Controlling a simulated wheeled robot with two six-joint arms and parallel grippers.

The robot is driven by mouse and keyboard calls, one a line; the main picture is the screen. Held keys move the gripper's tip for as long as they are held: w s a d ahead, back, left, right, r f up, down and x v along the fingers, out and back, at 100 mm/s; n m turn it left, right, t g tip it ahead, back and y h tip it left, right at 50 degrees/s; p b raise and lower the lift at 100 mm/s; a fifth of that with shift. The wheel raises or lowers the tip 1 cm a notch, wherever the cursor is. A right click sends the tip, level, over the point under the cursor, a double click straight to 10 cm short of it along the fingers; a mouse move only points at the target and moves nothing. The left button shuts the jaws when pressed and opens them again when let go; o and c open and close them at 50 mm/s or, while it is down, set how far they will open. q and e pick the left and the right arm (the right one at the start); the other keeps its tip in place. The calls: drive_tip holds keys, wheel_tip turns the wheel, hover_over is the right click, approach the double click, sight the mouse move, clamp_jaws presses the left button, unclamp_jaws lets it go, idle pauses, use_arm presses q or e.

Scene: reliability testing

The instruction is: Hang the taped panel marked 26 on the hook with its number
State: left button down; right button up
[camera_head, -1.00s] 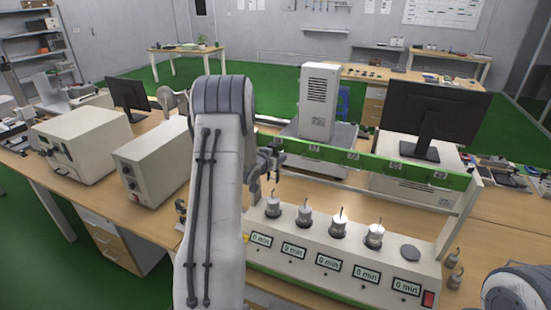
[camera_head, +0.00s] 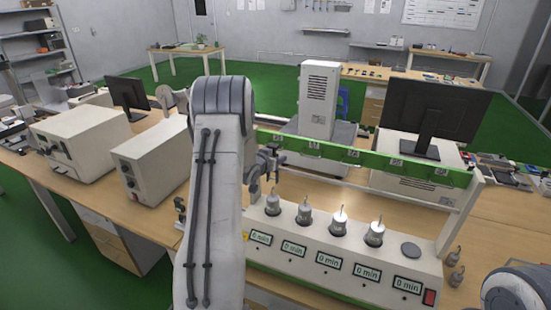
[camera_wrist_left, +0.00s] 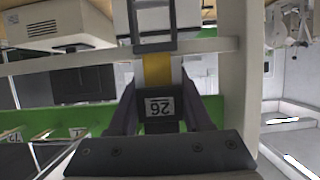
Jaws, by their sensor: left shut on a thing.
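My left gripper (camera_head: 272,162) is at the left end of the green hook rail (camera_head: 375,160), partly hidden behind my arm. In the left wrist view its fingers (camera_wrist_left: 160,115) are shut on the dark taped panel (camera_wrist_left: 158,125). The panel's white label reads 26, upside down in that view. A yellow strip of tape (camera_wrist_left: 157,70) joins it to a dark open loop (camera_wrist_left: 152,22). The rail carries small numbered plates (camera_head: 353,155), too small to read surely. I cannot see the panel touching a hook. My right gripper is not in view.
A tester box (camera_head: 330,250) with "min" displays stands below the rail, with several silver weights (camera_head: 339,222) on top. A white post (camera_wrist_left: 240,70) stands close beside the gripper. A monitor (camera_head: 435,112) and a white tower (camera_head: 318,100) stand behind the rail.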

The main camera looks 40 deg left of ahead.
use_arm(q)
drive_tip(key=shift+f, duration=0.2)
drive_tip(key=shift+c, duration=1.2)
unclamp_jaws()
